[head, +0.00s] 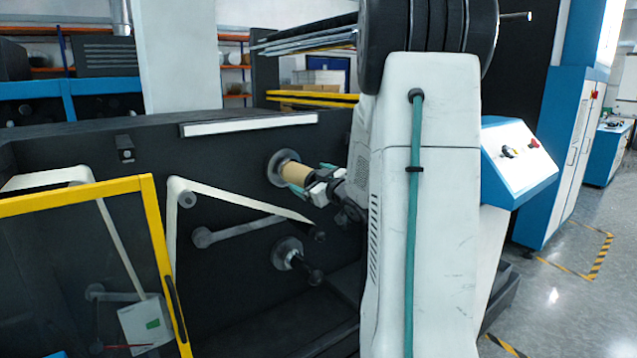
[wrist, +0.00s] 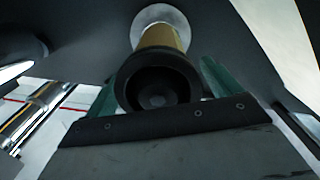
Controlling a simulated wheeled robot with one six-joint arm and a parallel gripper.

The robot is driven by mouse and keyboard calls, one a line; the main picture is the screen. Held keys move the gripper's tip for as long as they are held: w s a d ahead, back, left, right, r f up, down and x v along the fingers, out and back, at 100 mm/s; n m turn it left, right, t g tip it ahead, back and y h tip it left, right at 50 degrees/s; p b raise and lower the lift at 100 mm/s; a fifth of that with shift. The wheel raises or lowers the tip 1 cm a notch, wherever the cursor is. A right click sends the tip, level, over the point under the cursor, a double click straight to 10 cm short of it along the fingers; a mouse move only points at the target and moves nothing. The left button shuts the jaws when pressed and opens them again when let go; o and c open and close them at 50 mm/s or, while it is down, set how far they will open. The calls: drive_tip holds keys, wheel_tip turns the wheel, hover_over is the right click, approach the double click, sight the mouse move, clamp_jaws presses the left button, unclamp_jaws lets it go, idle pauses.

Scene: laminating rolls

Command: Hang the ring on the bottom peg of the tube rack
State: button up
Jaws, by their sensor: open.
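A tan tube (head: 296,173) sits on the upper spindle of the dark machine panel, against a round metal flange (head: 276,163). In the wrist view the tan tube (wrist: 161,37) points toward the camera, with a dark round hollow end (wrist: 158,85) in front. My gripper (head: 308,180) is at the near end of the tube. Its teal fingers (wrist: 158,76) are open, one on each side of the dark end; contact cannot be told. I cannot make out a separate ring or a tube rack with pegs for certain.
A yellow-framed guard (head: 160,250) stands at the left. Open floor (head: 560,310) shows at the right.

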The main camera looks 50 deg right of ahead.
drive_tip(key=shift+w, duration=0.1)
drive_tip(key=c, duration=1.1)
drive_tip(key=shift+o, duration=0.2)
drive_tip(key=shift+v, duration=2.6)
